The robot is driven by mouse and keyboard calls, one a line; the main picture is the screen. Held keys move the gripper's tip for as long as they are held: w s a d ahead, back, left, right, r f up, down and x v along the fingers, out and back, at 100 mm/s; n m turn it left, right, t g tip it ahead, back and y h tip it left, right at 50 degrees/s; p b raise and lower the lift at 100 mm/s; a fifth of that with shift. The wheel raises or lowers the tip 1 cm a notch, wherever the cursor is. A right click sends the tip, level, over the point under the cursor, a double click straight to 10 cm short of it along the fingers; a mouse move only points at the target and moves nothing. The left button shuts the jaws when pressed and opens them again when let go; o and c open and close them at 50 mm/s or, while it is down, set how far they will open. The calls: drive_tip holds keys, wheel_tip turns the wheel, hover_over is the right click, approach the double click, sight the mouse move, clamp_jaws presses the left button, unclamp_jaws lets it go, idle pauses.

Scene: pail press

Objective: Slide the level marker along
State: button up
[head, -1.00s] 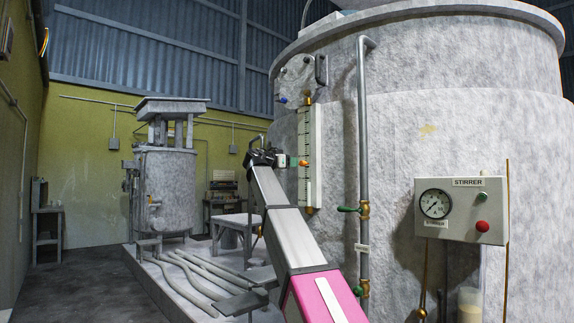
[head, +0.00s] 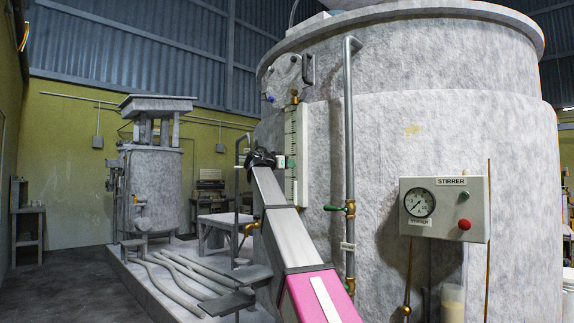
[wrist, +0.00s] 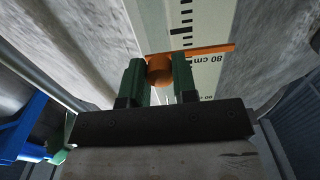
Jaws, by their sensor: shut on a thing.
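The level marker (wrist: 205,51) is an orange pointer with a round knob, lying across the white level gauge in the wrist view. Its arm lies close to the "80 cm" print. My gripper (wrist: 158,80) has its two green fingers shut on the knob, one on each side. In the head view my gripper (head: 281,162) reaches the gauge (head: 296,150), a tall white scale upright on the big grey tank. The marker is mostly hidden or too small to make out there.
A grey vertical pipe (head: 350,120) with a green-handled valve (head: 348,208) runs right of the gauge. A stirrer box (head: 444,208) with a dial and buttons is farther right. A smaller tank (head: 157,190) and hoses (head: 180,272) stand at left. The floor at far left is clear.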

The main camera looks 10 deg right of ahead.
drive_tip(key=shift+s+f, duration=0.1)
drive_tip(key=shift+f, duration=2.7)
drive_tip(key=o, duration=1)
drive_tip(key=shift+a, duration=0.1)
drive_tip(key=shift+c, duration=0.2)
